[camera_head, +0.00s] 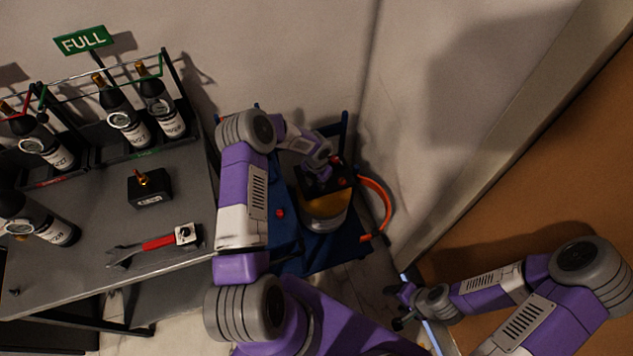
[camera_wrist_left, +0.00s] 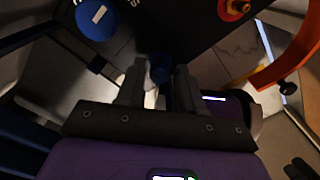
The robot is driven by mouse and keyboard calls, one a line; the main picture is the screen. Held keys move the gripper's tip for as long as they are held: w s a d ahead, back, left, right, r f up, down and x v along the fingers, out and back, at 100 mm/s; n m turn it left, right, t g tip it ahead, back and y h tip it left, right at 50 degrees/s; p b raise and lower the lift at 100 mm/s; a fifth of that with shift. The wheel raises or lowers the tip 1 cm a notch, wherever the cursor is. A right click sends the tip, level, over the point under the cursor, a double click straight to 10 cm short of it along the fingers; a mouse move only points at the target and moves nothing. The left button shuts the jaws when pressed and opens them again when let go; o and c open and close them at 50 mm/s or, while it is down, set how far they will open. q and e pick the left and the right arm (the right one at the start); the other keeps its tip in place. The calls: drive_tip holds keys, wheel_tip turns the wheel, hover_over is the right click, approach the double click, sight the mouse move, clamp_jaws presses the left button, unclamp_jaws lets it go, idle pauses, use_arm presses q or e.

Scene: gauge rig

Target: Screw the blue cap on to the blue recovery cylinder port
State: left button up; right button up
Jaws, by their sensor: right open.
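The recovery cylinder (camera_head: 323,210), grey and yellow with a black top, stands in a blue frame. My left gripper (camera_head: 318,170) is over its black top. In the left wrist view, a small dark-blue round piece, which looks like the blue cap (camera_wrist_left: 160,68), sits between the fingertips of my left gripper (camera_wrist_left: 160,80), which appear shut on it. I cannot make out the port's thread. My right gripper (camera_head: 402,306) is open and empty, low at the right.
The grey table (camera_head: 90,205) at left holds bottles (camera_head: 118,115), a black block (camera_head: 149,187) and a red-handled tool (camera_head: 160,241). Walls stand close behind and right.

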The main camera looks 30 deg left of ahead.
use_arm(q)
drive_tip(key=n+b, duration=0.1)
drive_tip(key=n, duration=0.1)
drive_tip(key=shift+n, duration=0.4)
drive_tip(key=n, duration=0.4)
drive_tip(key=shift+b, duration=0.4)
drive_tip(key=n+b, duration=0.1)
drive_tip(key=n, duration=0.5)
drive_tip(key=shift+n, duration=0.4)
drive_tip(key=n+b, duration=0.1)
drive_tip(key=n, duration=0.9)
clamp_jaws()
drive_tip(key=m, duration=0.5)
drive_tip(key=shift+w+r, duration=0.1)
drive_tip(key=shift+a, duration=0.1)
drive_tip(key=m+p, duration=0.1)
drive_tip(key=m, duration=0.4)
drive_tip(key=shift+w, duration=0.1)
